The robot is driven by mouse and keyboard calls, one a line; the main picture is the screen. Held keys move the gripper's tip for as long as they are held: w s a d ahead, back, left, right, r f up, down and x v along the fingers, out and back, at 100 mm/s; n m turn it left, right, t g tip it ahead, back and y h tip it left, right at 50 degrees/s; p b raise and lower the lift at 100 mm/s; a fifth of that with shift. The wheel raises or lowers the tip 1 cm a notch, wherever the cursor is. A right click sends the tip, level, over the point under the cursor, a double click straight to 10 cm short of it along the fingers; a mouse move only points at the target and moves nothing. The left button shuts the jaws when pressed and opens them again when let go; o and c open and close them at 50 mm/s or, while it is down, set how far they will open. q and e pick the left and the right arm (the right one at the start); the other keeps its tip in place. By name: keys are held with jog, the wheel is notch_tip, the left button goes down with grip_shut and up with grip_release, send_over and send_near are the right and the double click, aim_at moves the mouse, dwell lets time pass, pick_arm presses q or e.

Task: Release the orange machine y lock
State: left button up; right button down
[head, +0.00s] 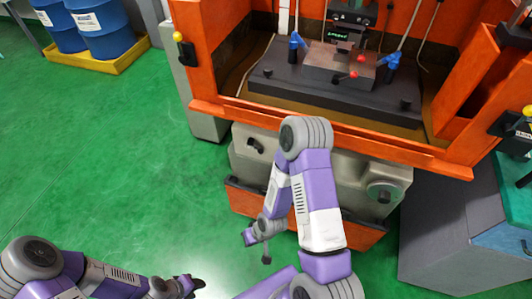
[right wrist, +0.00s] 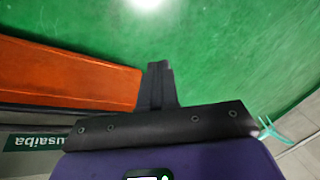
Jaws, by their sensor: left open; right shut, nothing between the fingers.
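The orange machine (head: 300,118) stands at the upper right of the head view, with a grey front housing (head: 330,168) below its tank. A small black lever or knob (head: 255,146) sits at the housing's left and a round handwheel (head: 383,192) at its right; I cannot tell which part is the y lock. My right arm crosses in front and hides part of the housing. My right gripper (head: 266,256) hangs low before the machine, shut and empty, apart from the lever. In the right wrist view its fingers (right wrist: 158,85) are together. My left gripper (head: 194,284) is open and empty at the bottom.
Blue drums (head: 100,25) stand on a yellow pallet (head: 105,64) at the upper left. A grey cabinet (head: 440,245) stands right of the machine. Green floor (head: 110,160) is clear on the left. An orange panel (right wrist: 70,75) lies left of the fingers in the right wrist view.

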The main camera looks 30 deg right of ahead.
aim_at(262, 151)
jog(key=w+d+r+n+t, duration=0.2)
jog(key=w+d+r+t, duration=0.1)
jog(key=w+d+r, duration=0.2)
jog(key=w+d+r+n+t+h, duration=0.1)
jog(key=w+d+r+n+t, duration=0.1)
jog(key=d, duration=0.8)
jog(key=w+d+r+n+t+h, duration=0.1)
jog(key=w+d+r+n+t, duration=0.2)
jog(key=w+d+r, duration=0.4)
jog(key=shift+w+d+r+t+b, duration=0.3)
jog(key=shift+d+r, duration=0.15)
jog(key=shift+r, duration=0.5)
jog(key=shift+f, duration=0.1)
jog(key=b+x, duration=0.3)
jog(key=x, duration=1)
jog(key=shift+w+f+b, duration=0.1)
jog(key=shift+f+b, duration=0.05)
jog(key=shift+b, duration=0.15)
jog(key=shift+w+f, duration=0.15)
jog(key=shift+w, duration=0.15)
